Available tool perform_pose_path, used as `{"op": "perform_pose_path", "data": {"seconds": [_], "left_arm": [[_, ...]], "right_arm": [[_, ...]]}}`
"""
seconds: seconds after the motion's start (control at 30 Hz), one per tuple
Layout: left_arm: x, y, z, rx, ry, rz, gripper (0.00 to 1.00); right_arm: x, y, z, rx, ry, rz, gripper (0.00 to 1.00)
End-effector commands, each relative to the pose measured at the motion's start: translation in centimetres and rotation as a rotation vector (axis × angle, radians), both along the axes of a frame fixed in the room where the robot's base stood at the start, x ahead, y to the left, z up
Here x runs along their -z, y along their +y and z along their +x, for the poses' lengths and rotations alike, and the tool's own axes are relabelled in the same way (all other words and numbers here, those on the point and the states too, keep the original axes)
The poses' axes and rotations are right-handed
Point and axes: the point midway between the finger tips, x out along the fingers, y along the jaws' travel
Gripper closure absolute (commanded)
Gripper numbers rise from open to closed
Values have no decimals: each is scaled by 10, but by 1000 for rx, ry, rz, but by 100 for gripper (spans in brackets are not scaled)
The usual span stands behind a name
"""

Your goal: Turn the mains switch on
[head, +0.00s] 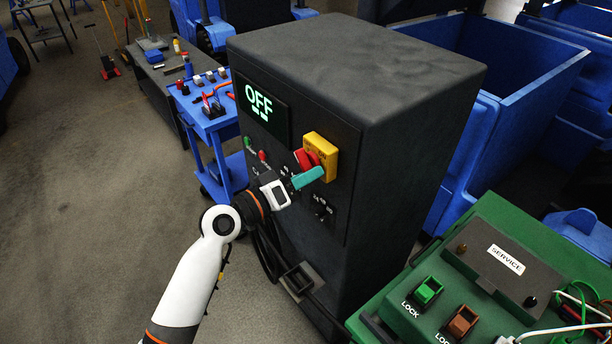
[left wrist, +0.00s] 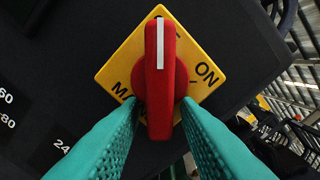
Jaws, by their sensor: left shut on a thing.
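The mains switch is a red rotary handle (left wrist: 160,85) on a yellow diamond-set plate (left wrist: 203,73), mounted on the front of a dark cabinet (head: 375,75). In the left wrist view, the handle's white line points to the plate's top corner, and the word ON is on its right side. In the head view, the yellow plate (head: 321,153) and red handle (head: 304,159) show above my fingers. My left gripper (head: 308,178) has its teal fingers on either side of the handle, shut on it. The cabinet's display (head: 262,105) reads OFF. My right gripper is not in view.
A green service box (head: 492,282) with lock switches stands at the right front. A blue cart (head: 210,125) with tools is behind the cabinet's left side. Blue bins (head: 510,65) stand behind right. Open floor lies at left.

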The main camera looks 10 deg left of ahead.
Motion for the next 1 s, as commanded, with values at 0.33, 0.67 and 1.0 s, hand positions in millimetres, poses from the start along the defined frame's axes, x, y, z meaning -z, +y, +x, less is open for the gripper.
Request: {"op": "perform_pose_path", "data": {"seconds": [0.33, 0.67, 1.0], "left_arm": [[1, 3, 2, -5, -82, 95, 93], [1, 6, 4, -7, -172, 203, 93], [-1, 7, 5, -9, -228, 273, 93]], "right_arm": [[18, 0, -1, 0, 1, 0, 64], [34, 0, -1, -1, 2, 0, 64], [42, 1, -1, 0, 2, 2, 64]]}}
